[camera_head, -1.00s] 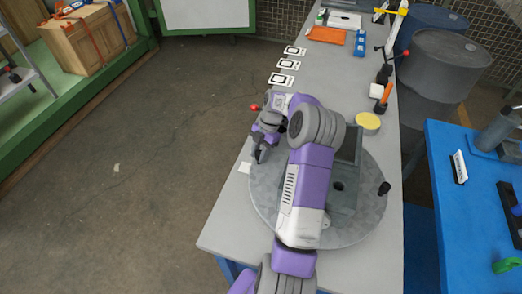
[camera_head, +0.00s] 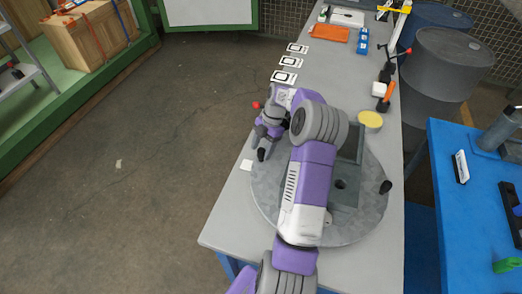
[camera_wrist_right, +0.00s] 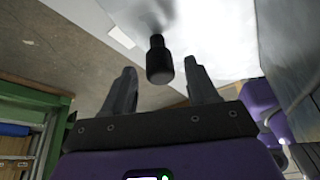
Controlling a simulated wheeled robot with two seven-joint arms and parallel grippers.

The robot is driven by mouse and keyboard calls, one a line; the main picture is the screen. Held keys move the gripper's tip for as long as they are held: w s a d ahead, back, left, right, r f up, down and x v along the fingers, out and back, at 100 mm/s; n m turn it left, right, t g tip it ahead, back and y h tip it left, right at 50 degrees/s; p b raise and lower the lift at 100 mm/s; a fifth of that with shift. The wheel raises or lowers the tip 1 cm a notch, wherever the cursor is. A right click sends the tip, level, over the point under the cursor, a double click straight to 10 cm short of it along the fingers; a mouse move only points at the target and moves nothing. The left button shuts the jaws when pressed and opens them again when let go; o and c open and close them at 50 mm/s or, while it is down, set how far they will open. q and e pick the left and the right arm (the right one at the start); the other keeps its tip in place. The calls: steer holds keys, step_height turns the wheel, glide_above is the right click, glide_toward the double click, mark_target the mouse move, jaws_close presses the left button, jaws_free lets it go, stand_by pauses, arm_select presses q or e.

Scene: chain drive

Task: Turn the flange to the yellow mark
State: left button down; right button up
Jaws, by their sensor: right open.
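The flange (camera_head: 361,210) is a large grey disc lying flat on the bench. It has a black knob (camera_head: 386,187) at its right edge and another black knob (camera_head: 261,154) at its left edge. My right gripper (camera_head: 263,143) is at the left knob. In the wrist view that knob (camera_wrist_right: 159,60) stands between the two open fingers (camera_wrist_right: 158,88), with a gap on both sides. A yellow round piece (camera_head: 370,119) lies beyond the disc's far right edge; I cannot tell whether it is the mark. My right arm hides the disc's middle. My left gripper is not in view.
Black-and-white cards (camera_head: 284,77), an orange-handled tool (camera_head: 386,95) and an orange item (camera_head: 328,33) lie farther back.

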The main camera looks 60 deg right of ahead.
steer(key=v, duration=0.6)
steer(key=shift+p, duration=0.45)
steer(key=shift+r, duration=0.15)
